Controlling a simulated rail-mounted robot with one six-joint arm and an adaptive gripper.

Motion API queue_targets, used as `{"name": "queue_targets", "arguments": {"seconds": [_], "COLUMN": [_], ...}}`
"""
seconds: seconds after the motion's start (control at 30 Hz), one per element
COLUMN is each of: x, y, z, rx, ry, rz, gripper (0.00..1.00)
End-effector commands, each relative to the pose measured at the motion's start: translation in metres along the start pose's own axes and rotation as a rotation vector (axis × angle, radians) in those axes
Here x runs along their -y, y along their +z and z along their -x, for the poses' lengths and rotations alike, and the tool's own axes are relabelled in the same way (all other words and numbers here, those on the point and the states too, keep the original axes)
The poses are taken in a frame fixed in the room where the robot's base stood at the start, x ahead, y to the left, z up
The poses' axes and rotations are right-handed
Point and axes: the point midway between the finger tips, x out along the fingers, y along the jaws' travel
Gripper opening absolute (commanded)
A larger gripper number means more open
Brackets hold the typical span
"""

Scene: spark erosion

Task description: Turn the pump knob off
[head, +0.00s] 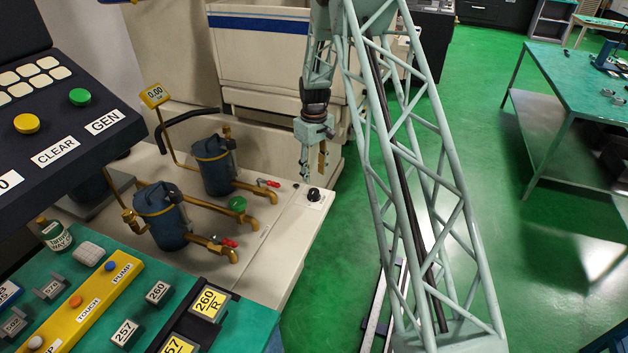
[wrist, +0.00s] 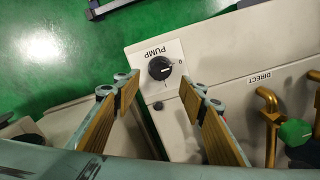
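The pump knob (wrist: 160,68) is a round black knob with a white pointer line, on a white plate lettered PUMP with small position marks. In the wrist view its pointer lies roughly sideways, toward the mark at the right. In the head view the knob (head: 314,194) sits at the right front corner of the beige cabinet top. My gripper (wrist: 166,92) is open and empty. Its two fingers point toward the knob from either side and stand apart from it. In the head view my gripper (head: 314,180) hangs above the cabinet, close to the knob.
A green knob (head: 238,203), brass pipes and red-handled valves (head: 228,243) stand left of the pump knob, by two blue filter canisters (head: 160,212). A small dark button (wrist: 158,106) lies beside the plate. Green floor is open to the right, before a green table (head: 575,85).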

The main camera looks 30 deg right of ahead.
Motion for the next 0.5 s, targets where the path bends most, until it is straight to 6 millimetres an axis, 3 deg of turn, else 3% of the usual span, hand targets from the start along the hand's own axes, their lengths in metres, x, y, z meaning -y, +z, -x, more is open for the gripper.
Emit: {"name": "queue_targets", "arguments": {"seconds": [0.2,0.5], "x": [0.0,0.0], "y": [0.0,0.0], "z": [0.021,0.028], "rx": [-0.001,0.0], "ry": [0.001,0.0], "rz": [0.0,0.0], "gripper": [0.38,0.38]}}
